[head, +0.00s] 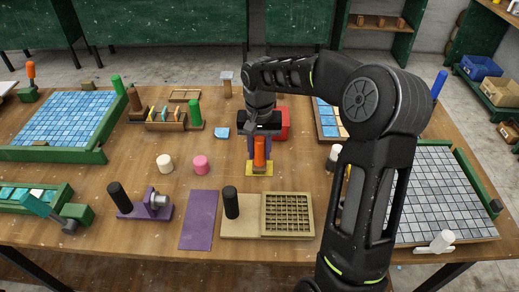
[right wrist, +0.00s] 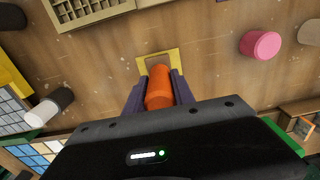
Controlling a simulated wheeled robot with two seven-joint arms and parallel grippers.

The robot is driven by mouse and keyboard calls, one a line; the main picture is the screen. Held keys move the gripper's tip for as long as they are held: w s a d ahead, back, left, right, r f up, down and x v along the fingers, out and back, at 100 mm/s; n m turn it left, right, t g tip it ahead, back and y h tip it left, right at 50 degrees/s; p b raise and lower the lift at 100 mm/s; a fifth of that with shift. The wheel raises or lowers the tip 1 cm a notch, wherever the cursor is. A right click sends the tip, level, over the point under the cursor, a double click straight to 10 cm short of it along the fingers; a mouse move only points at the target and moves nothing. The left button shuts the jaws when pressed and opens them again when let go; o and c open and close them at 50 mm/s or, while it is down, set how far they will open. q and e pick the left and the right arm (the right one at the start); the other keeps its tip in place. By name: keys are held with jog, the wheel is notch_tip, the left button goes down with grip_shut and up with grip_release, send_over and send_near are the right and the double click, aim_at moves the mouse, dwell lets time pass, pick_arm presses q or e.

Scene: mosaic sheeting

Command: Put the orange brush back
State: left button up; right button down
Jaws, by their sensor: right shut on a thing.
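The orange brush (head: 259,152) shows as an upright orange cylinder in the head view. My right gripper (head: 260,146) points down and is shut on it, with a purple finger on either side. In the right wrist view the orange brush (right wrist: 159,88) sits between the purple fingers. A yellow square base (head: 259,170) with a brownish middle lies on the table right at the brush's lower end, and it also shows in the right wrist view (right wrist: 174,56). I cannot tell whether the brush touches it. My left gripper is out of view.
A red box (head: 283,122) stands just behind the gripper. A pink cylinder (head: 201,165) and a white one (head: 165,163) stand to the left. A beige board with a grid (head: 287,213) and a purple sheet (head: 199,220) lie in front. Tiled boards lie on both sides.

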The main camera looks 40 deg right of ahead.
jog(key=shift+f, duration=0.25)
jog(key=c, duration=1.1)
grip_release()
jog(key=shift+r, duration=0.1)
jog(key=shift+o, duration=0.2)
notch_tip(320, 180, up, 11)
jog(key=shift+r, duration=0.7)
